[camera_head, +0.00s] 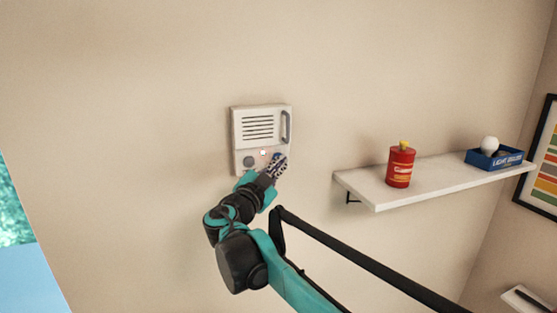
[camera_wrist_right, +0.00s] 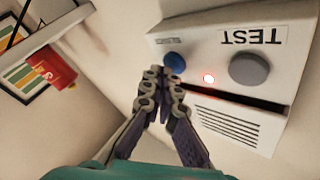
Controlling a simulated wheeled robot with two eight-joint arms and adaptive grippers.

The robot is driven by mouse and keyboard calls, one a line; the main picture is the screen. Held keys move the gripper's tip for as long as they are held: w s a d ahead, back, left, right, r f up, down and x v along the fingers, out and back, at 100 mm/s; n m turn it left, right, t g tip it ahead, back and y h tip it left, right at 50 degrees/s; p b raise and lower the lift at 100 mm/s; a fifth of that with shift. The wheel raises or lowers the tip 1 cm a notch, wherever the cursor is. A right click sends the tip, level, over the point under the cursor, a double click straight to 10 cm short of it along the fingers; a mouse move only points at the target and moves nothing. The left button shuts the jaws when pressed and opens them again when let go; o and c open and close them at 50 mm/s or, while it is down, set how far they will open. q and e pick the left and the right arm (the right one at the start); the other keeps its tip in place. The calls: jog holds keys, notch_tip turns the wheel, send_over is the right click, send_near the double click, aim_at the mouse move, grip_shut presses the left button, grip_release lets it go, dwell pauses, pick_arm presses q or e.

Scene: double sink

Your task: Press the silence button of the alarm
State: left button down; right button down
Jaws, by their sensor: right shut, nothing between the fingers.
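The alarm is a white wall box (camera_head: 262,112) with a speaker grille, a grey button (camera_head: 249,161) and a small lit red light (camera_head: 263,153). In the right wrist view the box (camera_wrist_right: 296,62) appears upside down, with a grey button (camera_wrist_right: 249,69) beside a TEST label (camera_wrist_right: 252,36). A blue button (camera_wrist_right: 175,61) sits under a small label (camera_wrist_right: 171,42) too blurred to read. My right gripper (camera_head: 281,158) is shut and empty, its tips (camera_wrist_right: 163,74) right at the blue button. I cannot tell whether they touch it. My left gripper is not in view.
A white shelf (camera_head: 440,184) on the wall to the right holds a red can (camera_head: 400,168) and a blue box (camera_head: 486,160) with a white bulb (camera_head: 489,143). A framed picture (camera_head: 548,165) hangs at the far right. The wall left of the alarm is clear.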

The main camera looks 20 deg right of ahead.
jog(key=shift+w, duration=0.45)
dwell(0.7)
jog(key=shift+s, duration=0.95)
jog(key=s, duration=0.5)
jog(key=shift+a+p, duration=0.15)
jog(key=shift+p, duration=0.2)
dwell(0.3)
